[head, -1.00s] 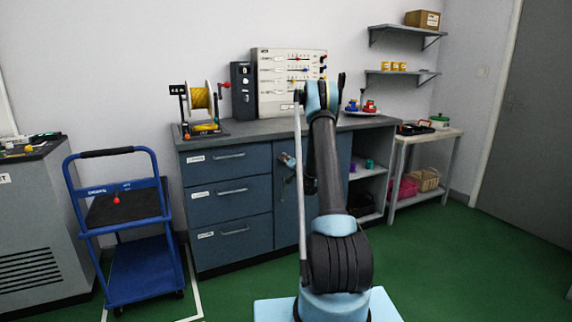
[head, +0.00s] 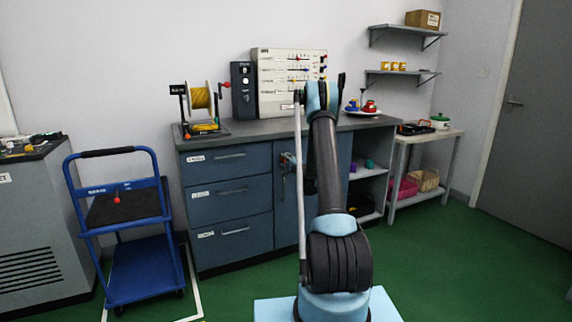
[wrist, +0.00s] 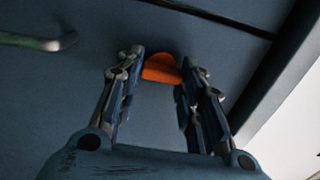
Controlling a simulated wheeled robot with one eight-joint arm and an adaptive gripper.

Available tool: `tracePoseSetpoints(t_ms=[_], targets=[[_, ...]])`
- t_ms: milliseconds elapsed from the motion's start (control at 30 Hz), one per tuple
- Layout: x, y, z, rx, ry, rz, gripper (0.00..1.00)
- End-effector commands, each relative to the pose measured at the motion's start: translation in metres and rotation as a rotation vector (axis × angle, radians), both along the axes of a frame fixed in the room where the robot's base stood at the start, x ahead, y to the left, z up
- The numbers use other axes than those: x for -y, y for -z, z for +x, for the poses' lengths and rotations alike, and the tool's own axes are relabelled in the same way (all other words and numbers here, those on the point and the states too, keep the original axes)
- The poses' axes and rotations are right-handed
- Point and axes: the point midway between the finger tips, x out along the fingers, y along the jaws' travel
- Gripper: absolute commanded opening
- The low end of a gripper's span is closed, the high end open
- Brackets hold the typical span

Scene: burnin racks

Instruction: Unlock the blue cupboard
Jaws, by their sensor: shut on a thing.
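The blue cupboard (head: 286,213) is the door section of the blue unit under the grey worktop, right of the drawers. It is shut, and my arm covers part of it. In the wrist view the blue panel (wrist: 45,95) fills the background, with a metal handle (wrist: 40,42) at upper left. My gripper (wrist: 161,72) is shut on a small orange piece (wrist: 160,68), which looks like a key head, right against the panel. Its far end is hidden, so I cannot tell how deep it sits in a lock. In the head view my arm hides most of the gripper.
Three labelled drawers (head: 231,193) are left of the door, and open shelves (head: 366,182) are right of it. A blue trolley (head: 140,270) stands at the left. A cable reel (head: 202,105) and a panel box (head: 285,75) stand on the worktop. Green floor is clear at the right.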

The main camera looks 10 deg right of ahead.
Motion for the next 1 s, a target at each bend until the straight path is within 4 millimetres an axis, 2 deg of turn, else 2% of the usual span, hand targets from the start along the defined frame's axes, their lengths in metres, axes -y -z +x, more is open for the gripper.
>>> tracePoseSetpoints(t_ms=[33,500,533,600,633,1000], targets=[[0.0046,0.001,0.0009,-0.003,0.008,0.005,0.11],[0.0045,0.0013,0.0007,-0.007,0.008,0.018,0.11],[0.0045,0.0013,0.0007,-0.006,0.008,0.017,0.37],[0.0042,0.0012,0.0006,-0.007,0.007,0.018,0.53],[0.0038,0.0011,0.0005,-0.007,0.006,0.018,0.55],[0.0022,0.0004,-0.0019,-0.006,0.003,0.018,0.55]])
